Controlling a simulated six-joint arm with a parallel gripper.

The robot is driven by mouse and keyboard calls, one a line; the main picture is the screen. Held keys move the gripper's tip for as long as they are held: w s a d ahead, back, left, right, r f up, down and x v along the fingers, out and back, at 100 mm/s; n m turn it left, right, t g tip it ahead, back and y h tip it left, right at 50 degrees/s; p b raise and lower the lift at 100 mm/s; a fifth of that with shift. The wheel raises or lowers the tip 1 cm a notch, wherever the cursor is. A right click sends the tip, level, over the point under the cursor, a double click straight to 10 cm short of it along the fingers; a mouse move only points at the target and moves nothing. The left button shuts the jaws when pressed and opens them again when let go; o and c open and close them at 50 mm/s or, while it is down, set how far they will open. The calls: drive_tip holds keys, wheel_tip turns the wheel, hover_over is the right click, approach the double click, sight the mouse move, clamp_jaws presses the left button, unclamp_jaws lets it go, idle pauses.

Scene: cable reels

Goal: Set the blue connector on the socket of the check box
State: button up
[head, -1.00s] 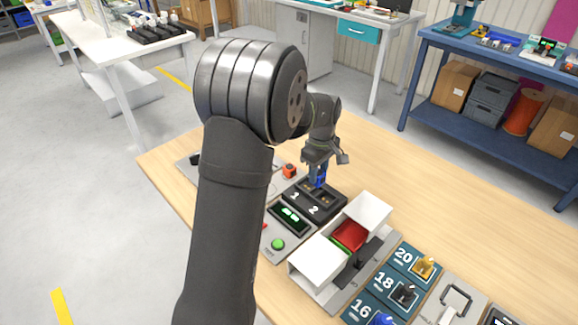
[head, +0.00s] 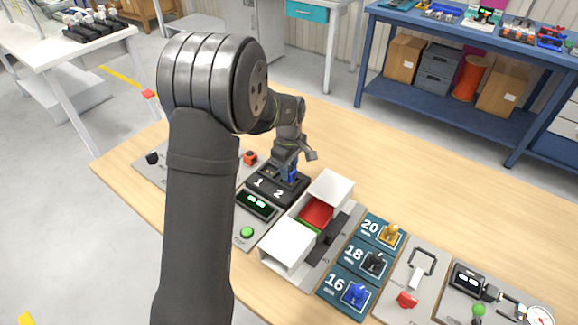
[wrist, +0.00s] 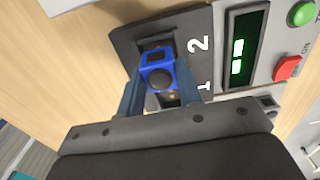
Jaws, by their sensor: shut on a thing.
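My gripper (head: 289,176) is shut on a blue connector (wrist: 158,72), which sits between its two fingers in the wrist view. The black check box (wrist: 192,18) lies right under it, with two sockets marked 1 and 2; the box also shows in the head view (head: 262,193). The connector is over the box near the socket by the 2 (wrist: 155,43), part of which shows uncovered. The other socket, by the 1, is mostly hidden by connector and fingers. I cannot tell whether the connector touches the box.
A green display (head: 257,204) and a green button (head: 247,232) stand in front of the box. A white-sided bin unit (head: 288,246) is close on the right. Another blue connector (head: 355,295) sits by the 16. Bare table lies behind the box.

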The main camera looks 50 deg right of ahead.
drive_tip(key=shift+f, duration=1.05)
drive_tip(key=o, duration=1.1)
drive_tip(key=shift+c, duration=0.2)
drive_tip(key=shift+r, duration=0.15)
wheel_tip(320, 180, up, 8)
drive_tip(key=shift+f, duration=0.1)
